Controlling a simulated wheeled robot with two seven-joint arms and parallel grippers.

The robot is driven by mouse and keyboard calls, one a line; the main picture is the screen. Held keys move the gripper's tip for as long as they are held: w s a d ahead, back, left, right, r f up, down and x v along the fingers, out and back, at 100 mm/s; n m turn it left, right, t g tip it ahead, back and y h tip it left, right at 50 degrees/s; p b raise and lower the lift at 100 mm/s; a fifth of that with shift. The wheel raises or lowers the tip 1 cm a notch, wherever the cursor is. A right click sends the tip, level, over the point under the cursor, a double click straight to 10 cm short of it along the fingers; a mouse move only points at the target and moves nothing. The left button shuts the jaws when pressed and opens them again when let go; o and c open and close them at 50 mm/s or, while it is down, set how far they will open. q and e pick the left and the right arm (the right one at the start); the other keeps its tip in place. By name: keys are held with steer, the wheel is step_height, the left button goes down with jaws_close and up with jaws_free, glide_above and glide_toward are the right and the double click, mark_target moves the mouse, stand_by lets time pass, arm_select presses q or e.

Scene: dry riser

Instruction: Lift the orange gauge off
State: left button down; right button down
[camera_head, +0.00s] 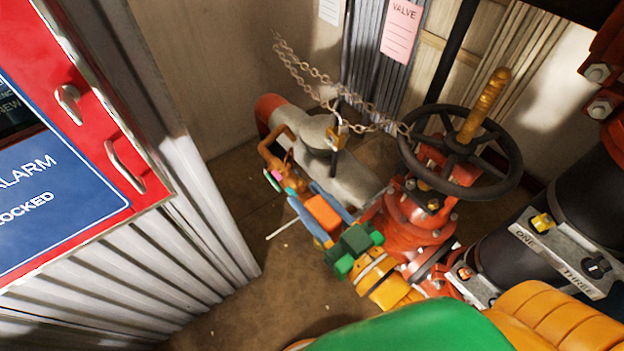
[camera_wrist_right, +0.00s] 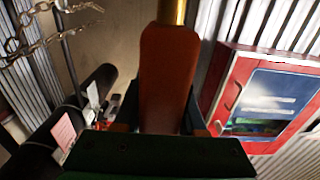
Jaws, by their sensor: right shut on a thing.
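The orange gauge (camera_head: 323,213) shows as an orange body between the blue fingers of my right gripper (camera_head: 308,203). The gripper is shut on it. Its dial face cannot be made out. In the right wrist view the gauge (camera_wrist_right: 168,80) is a long orange shape in front of the green palm, with a brass piece (camera_wrist_right: 172,11) at its far end. My left gripper is not in view.
A black handwheel (camera_head: 408,152) on a red valve (camera_head: 415,215) stands close right of the gripper. A chain (camera_head: 300,75) with a padlock (camera_head: 337,132) hangs above the grey pipe (camera_head: 300,125). A red alarm cabinet (camera_head: 150,188) is at left. Bare floor (camera_head: 235,225) lies between.

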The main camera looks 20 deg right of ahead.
steer(key=s+a, duration=0.1)
steer(key=s, duration=0.4)
steer(key=shift+s+a+r+p, duration=0.2)
steer(key=shift+s+a+p, duration=0.2)
steer(key=shift+p, duration=0.05)
stand_by(0.3)
